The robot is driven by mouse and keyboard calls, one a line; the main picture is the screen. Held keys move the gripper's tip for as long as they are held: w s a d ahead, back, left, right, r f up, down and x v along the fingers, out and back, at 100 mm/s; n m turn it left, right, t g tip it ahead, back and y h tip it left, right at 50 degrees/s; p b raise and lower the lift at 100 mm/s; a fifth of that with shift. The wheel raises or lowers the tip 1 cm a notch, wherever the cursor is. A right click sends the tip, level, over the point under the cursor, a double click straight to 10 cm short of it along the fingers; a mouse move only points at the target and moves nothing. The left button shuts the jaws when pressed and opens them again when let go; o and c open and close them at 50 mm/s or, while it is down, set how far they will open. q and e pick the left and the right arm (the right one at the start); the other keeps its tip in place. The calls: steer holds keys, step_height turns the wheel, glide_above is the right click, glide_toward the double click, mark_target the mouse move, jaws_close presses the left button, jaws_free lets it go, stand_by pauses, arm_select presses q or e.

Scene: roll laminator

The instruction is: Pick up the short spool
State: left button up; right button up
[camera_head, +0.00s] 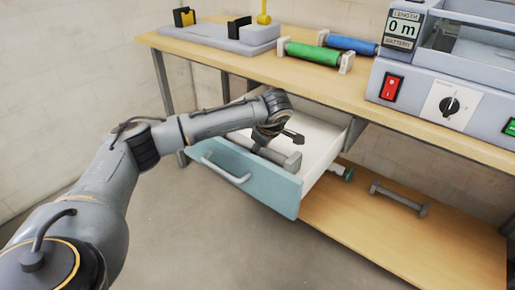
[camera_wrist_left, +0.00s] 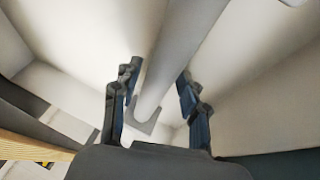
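A grey spool (camera_head: 290,161) lies in the open drawer (camera_head: 250,178); its bar (camera_wrist_left: 172,60) runs between my left gripper's fingers in the left wrist view, with an end flange near the palm. My left gripper (camera_head: 274,140) reaches down into the drawer over this spool. In the wrist view its fingers (camera_wrist_left: 157,82) are spread on either side of the bar, with gaps visible. Part of the spool is hidden by the gripper in the head view. Another grey spool (camera_head: 398,198) lies on the lower shelf. My right gripper is not in view.
A green spool (camera_head: 312,54) and a blue spool (camera_head: 350,43) lie on the tabletop (camera_head: 240,63). The laminator (camera_head: 440,85) stands at right. The drawer walls bound the left gripper's space.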

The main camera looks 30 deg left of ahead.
arm_select(q)
jaws_close()
steer(key=shift+r, duration=0.1)
